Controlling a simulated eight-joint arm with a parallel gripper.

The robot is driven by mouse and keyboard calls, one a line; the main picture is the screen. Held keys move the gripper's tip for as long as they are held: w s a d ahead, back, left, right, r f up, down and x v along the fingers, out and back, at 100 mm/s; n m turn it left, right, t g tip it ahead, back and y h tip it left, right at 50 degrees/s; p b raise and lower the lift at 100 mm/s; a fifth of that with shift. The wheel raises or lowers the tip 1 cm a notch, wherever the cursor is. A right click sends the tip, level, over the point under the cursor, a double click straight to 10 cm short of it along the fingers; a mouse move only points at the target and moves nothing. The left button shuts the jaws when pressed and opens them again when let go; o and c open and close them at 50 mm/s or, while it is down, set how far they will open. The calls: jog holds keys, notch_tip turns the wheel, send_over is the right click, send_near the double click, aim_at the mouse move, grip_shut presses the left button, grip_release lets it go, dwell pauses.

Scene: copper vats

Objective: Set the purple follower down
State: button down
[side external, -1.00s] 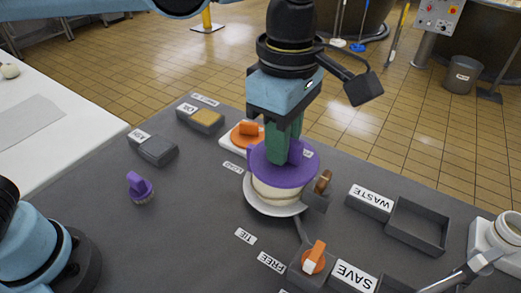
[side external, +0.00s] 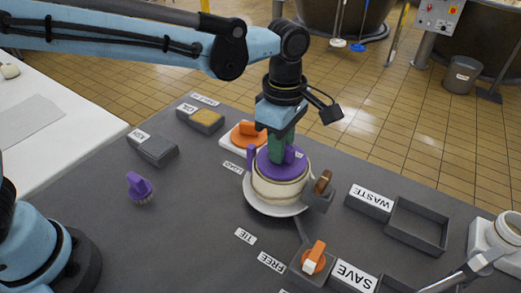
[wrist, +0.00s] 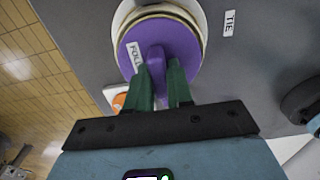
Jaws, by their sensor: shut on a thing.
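The purple follower (side external: 271,172) is a flat disc with an upright handle; part of its "FOLL…" label shows in the wrist view (wrist: 185,40). It lies level in the mouth of the cream round mould (side external: 282,190), with the rim showing around it. I cannot tell whether it rests on anything inside. The mould stands on a white round plate (side external: 262,208). My gripper (side external: 283,155) points down from above, its green fingers shut on the follower's handle, one on each side in the wrist view (wrist: 160,82). The fingers hide part of the handle.
A brown-topped clamp block (side external: 320,190) is close at the mould's right. An orange-topped thing (side external: 246,134) stands just behind. A purple-handled brush (side external: 140,187) is at left. A grey WASTE tray (side external: 418,222) is at right.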

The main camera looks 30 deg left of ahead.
jog(key=shift+f, duration=0.15)
jog(key=c, duration=1)
grip_release()
notch_tip(320, 180, up, 12)
jog(key=a+m+t, duration=0.1)
jog(key=a+m, duration=0.3)
jog(key=a, duration=0.2)
jog(key=s+a+f+m+t, duration=0.3)
jog(key=s+a+f+m, duration=0.1)
jog(key=a+m, duration=0.3)
jog(key=s+a+f+m+t, duration=0.3)
jog(key=s+a+f+m, duration=0.2)
jog(key=a, duration=0.4)
jog(key=shift+s+a+m, duration=0.3)
jog(key=shift+s+m, duration=0.25)
jog(key=shift+m, duration=0.45)
